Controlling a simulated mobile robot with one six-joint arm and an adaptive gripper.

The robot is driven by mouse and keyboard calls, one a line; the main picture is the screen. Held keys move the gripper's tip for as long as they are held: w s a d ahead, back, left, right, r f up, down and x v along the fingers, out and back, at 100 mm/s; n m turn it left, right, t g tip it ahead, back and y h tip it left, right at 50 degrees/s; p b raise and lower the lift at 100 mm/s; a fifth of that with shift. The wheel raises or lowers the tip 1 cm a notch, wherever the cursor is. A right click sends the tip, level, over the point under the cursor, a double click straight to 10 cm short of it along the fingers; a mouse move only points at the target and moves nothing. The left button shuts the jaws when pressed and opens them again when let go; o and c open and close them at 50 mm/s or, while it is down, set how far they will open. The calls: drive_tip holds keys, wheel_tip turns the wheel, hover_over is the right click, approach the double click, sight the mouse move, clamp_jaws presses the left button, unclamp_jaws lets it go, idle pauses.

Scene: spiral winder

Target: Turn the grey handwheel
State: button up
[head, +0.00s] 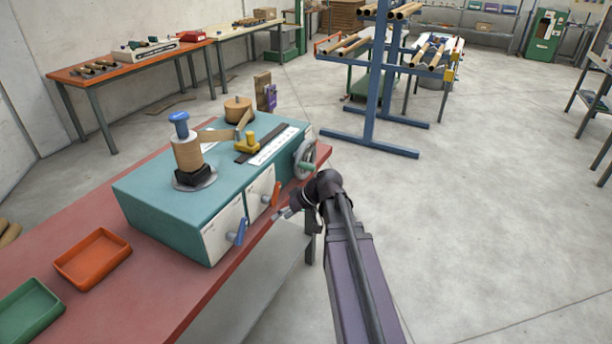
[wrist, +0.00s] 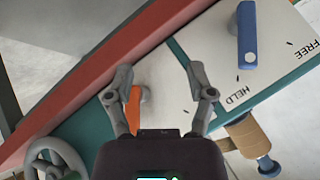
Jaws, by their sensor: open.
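The grey handwheel (head: 298,154) is on the right end of the teal winder (head: 150,197) and has a green handle. In the wrist view the handwheel (wrist: 57,143) shows at the lower left, partly cut off by the frame edge. My gripper (head: 281,214) is in front of the winder's front panel, below and left of the handwheel, apart from it. In the wrist view my gripper (wrist: 153,58) has its fingers spread, with nothing held. An orange lever (wrist: 133,108) shows between and beyond the fingers.
A blue lever (head: 238,232) stands on the front panel; its plate reads HELD and FREE. A wound spool (head: 187,154) tops the winder. The red bench (head: 180,297) carries an orange tray (head: 92,259) and a green tray (head: 29,310). The floor to the right is free.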

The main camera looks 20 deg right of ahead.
drive_tip(key=w+d+t+y+b, duration=0.2)
drive_tip(key=w+d+t+b, duration=0.3)
drive_tip(key=d, duration=0.6)
drive_tip(key=n+t+y+b, duration=0.1)
drive_tip(key=t+b, duration=0.2)
drive_tip(key=t, duration=0.2)
approach(300, 164)
drive_tip(key=v, duration=0.5)
drive_tip(key=shift+w+d+f, duration=0.3)
drive_tip(key=shift+d+f, duration=0.05)
drive_tip(key=shift+d, duration=0.05)
drive_tip(key=shift+w+a, duration=0.1)
drive_tip(key=shift+x, duration=6.8)
clamp_jaws()
